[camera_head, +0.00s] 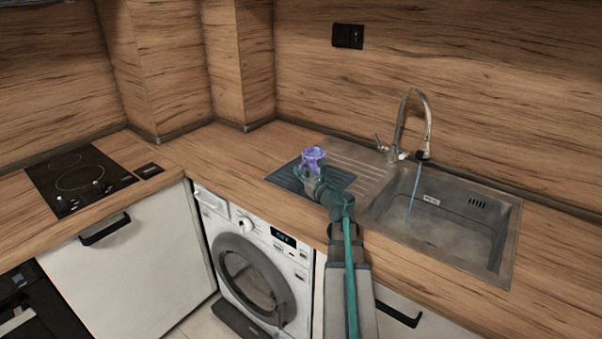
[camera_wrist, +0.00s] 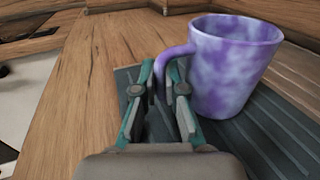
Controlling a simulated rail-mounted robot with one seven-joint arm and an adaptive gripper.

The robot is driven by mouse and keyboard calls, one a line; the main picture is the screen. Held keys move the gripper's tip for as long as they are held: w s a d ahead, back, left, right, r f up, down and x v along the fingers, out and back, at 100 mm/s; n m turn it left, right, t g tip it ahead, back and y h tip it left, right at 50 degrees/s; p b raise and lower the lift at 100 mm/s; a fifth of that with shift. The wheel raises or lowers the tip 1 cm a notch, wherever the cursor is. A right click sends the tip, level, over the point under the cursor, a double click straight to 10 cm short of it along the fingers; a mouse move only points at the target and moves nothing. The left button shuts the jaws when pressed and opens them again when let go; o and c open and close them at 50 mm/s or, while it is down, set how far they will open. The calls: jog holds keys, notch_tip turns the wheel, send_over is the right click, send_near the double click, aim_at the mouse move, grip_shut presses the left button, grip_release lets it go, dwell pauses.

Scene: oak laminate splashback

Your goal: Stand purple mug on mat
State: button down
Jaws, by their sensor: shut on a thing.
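The purple mug (camera_wrist: 226,66) is marbled purple and white. In the wrist view it is upright, with its opening up and its handle toward the left. My gripper (camera_wrist: 166,75) is shut on the mug's handle, to the left of the cup body. The dark grey mat (camera_wrist: 262,139) is under the mug, with ridged lines on it. I cannot tell whether the mug's base touches it. In the head view the mug (camera_head: 312,158) is over the mat (camera_head: 340,178), partly hidden by my gripper (camera_head: 308,174).
The sink (camera_head: 440,220) with a tall faucet (camera_head: 428,125) is right of the mat, and water runs from it. Bare wooden counter (camera_head: 215,150) lies left, with a black hob (camera_head: 75,178) further left.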

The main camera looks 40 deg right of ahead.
jog(key=shift+f, duration=0.15)
jog(key=c, duration=1.3)
grip_release()
jog(key=shift+o, duration=0.2)
jog(key=shift+r, duration=0.2)
jog(key=s, duration=0.4)
jog(key=s+a+b, duration=0.1)
jog(key=s, duration=0.7)
jog(key=shift+a+f+b, duration=0.1)
jog(key=shift+a+b, duration=0.15)
jog(key=shift+b, duration=0.1)
